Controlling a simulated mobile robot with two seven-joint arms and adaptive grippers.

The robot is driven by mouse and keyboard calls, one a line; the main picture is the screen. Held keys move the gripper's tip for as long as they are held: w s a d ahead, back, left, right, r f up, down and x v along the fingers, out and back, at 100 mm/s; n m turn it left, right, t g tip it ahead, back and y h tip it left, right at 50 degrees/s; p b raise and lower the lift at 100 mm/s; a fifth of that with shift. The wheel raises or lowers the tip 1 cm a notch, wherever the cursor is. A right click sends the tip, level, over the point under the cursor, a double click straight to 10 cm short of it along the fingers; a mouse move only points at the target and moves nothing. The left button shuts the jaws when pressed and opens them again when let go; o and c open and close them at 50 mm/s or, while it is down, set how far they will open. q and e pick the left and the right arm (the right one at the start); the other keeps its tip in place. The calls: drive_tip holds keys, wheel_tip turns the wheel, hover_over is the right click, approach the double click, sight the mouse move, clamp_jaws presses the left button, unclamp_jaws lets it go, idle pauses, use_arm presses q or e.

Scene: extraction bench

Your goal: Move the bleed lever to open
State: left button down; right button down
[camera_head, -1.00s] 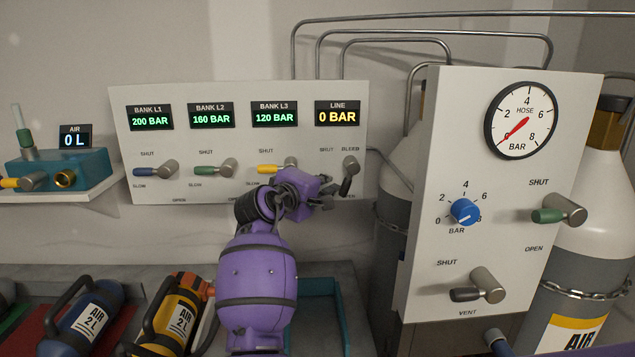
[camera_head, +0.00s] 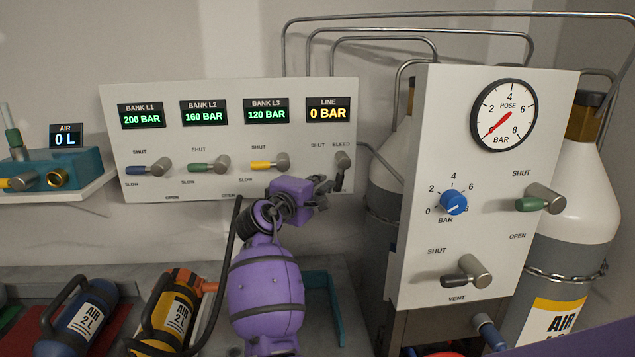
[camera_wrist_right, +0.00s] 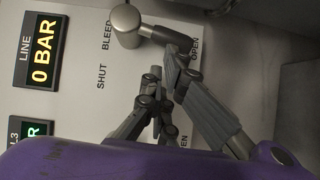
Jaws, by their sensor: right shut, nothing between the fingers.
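The bleed lever (camera_head: 342,163) is on the wall panel under the yellow LINE 0 BAR display (camera_head: 328,110). It also shows in the right wrist view (camera_wrist_right: 127,27) as a round metal hub with an arm pointing toward the OPEN label, downward on the panel. The arm's end is partly hidden by my fingers. My right gripper (camera_head: 327,186) is just below and left of the hub in the head view. In the right wrist view my right gripper (camera_wrist_right: 167,75) is shut and empty, its fingertips close to the lever's arm; I cannot tell whether they touch it. My left gripper is not in view.
Blue (camera_head: 158,168), green (camera_head: 220,165) and yellow (camera_head: 278,162) bank levers line the panel to the left. The regulator panel (camera_head: 500,170) with gauge and levers stands close on the right. Small air cylinders (camera_head: 85,330) lie at lower left.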

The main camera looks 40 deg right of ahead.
drive_tip(key=shift+d, duration=0.1)
drive_tip(key=shift+s+d+f, duration=0.1)
drive_tip(key=shift+s+d+f+n, duration=0.1)
drive_tip(key=shift+f+n, duration=0.1)
drive_tip(key=shift+n, duration=0.2)
drive_tip(key=shift+h, duration=0.3)
idle(0.5)
